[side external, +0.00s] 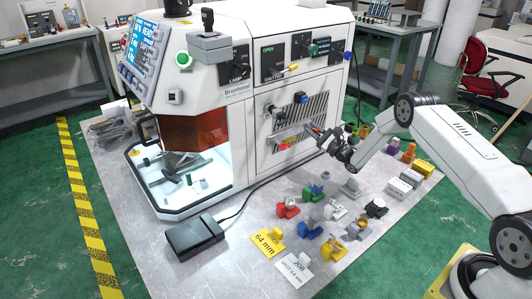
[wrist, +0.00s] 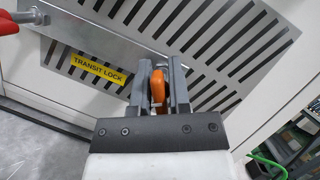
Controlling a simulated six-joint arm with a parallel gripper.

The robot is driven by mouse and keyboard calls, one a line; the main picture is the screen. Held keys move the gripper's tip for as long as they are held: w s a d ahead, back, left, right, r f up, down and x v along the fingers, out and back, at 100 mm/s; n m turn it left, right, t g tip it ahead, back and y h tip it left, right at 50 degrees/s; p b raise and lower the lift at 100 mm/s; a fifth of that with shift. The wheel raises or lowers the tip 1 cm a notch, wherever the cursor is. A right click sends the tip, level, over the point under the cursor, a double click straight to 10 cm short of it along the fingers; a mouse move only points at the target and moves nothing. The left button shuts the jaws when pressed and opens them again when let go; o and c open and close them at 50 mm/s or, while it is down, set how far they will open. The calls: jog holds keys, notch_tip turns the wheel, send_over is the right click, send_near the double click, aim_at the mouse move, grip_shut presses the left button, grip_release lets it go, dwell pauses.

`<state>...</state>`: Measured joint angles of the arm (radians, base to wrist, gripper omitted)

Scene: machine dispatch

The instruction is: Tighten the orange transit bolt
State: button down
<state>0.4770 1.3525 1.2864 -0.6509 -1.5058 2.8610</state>
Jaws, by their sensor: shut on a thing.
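The orange transit bolt (wrist: 158,86) shows in the wrist view between the two grey fingers of my gripper (wrist: 159,72), which is shut on it. A metal bar (wrist: 120,42) crosses the slotted vent behind, with a yellow "TRANSIT LOCK" label (wrist: 100,70) to the left of my fingers. In the side external view my gripper (side external: 322,135) is at the right end of the bar on the side panel of the white machine (side external: 205,92). The fingers hide part of the bolt, and its thread is not visible.
A red handle (wrist: 12,24) shows at the wrist view's upper left. Several coloured parts, including a red one (side external: 287,209), stand on the metal table below my arm. A black box (side external: 193,236) with a cable lies front left. Yellow and white cards lie near the front edge.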

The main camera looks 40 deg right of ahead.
aim_at(319, 135)
jog(key=shift+s+d+f+m+h, duration=0.15)
jog(key=shift+m+h, duration=0.25)
jog(key=shift+m, duration=0.4)
jog(key=c, duration=0.8)
grip_release()
jog(key=shift+o, duration=0.5)
jog(key=shift+v, duration=3.8)
